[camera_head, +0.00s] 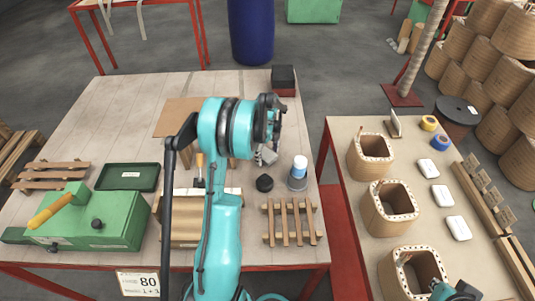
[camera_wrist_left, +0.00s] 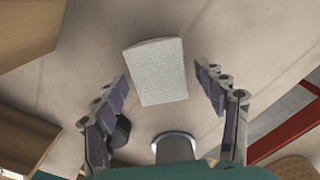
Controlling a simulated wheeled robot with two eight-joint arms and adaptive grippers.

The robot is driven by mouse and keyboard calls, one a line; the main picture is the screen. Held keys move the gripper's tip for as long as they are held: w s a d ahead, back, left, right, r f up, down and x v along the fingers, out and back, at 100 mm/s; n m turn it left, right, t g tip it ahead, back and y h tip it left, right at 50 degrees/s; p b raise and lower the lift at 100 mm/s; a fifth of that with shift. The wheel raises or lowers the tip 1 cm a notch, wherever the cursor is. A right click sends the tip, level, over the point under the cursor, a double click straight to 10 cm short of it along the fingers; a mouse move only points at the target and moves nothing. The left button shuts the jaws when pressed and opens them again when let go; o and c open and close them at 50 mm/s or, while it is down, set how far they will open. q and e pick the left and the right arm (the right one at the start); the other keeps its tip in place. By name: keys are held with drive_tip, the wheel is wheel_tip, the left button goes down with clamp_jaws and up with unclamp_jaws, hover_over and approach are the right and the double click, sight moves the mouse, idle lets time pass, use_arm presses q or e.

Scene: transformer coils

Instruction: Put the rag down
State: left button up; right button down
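The rag is a pale grey, textured, folded piece (camera_wrist_left: 155,72) in the left wrist view, lying on the table between and beyond the fingertips. In the head view a small grey piece, likely the rag (camera_head: 266,156), shows below my left gripper (camera_head: 272,130), partly hidden by it. My left gripper is open in the left wrist view (camera_wrist_left: 161,76), with a visible gap on each side of the rag. My right gripper (camera_head: 455,291) shows only in part at the bottom right of the head view; its fingers cannot be made out.
Next to the rag stand a black round item (camera_head: 264,183) and a white-and-blue bottle (camera_head: 299,168). A wooden slatted rack (camera_head: 290,222), a green toolbox-like machine (camera_head: 95,222) and a dark green tray (camera_head: 128,177) share the table (camera_head: 110,115). Wooden coils (camera_head: 388,208) stand on the right table.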

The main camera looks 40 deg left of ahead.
sight(268, 155)
use_arm(q)
drive_tip(key=shift+r, duration=0.15)
use_arm(e)
drive_tip(key=shift+r, duration=0.1)
use_arm(q)
drive_tip(key=s+d+r+n+t+p, duration=0.1)
drive_tip(key=d+r+n+p, duration=0.15)
drive_tip(key=r, duration=0.65)
drive_tip(key=s+d+r+n+p, duration=0.15)
drive_tip(key=d+r, duration=0.25)
drive_tip(key=r, duration=0.4)
drive_tip(key=s+d+r+n+t, duration=0.2)
drive_tip(key=s+d+r+n, duration=0.35)
drive_tip(key=d, duration=0.45)
drive_tip(key=s+d+f+n+t, duration=0.1)
drive_tip(key=s+d+n+t, duration=0.3)
drive_tip(key=s+d+n, duration=0.5)
drive_tip(key=shift+s+d+f, duration=0.15)
drive_tip(key=shift+s+d, duration=0.75)
drive_tip(key=shift+s, duration=0.1)
use_arm(e)
wheel_tip(268, 155, up, 4)
drive_tip(key=shift+f, duration=0.1)
use_arm(q)
drive_tip(key=shift+n, duration=0.25)
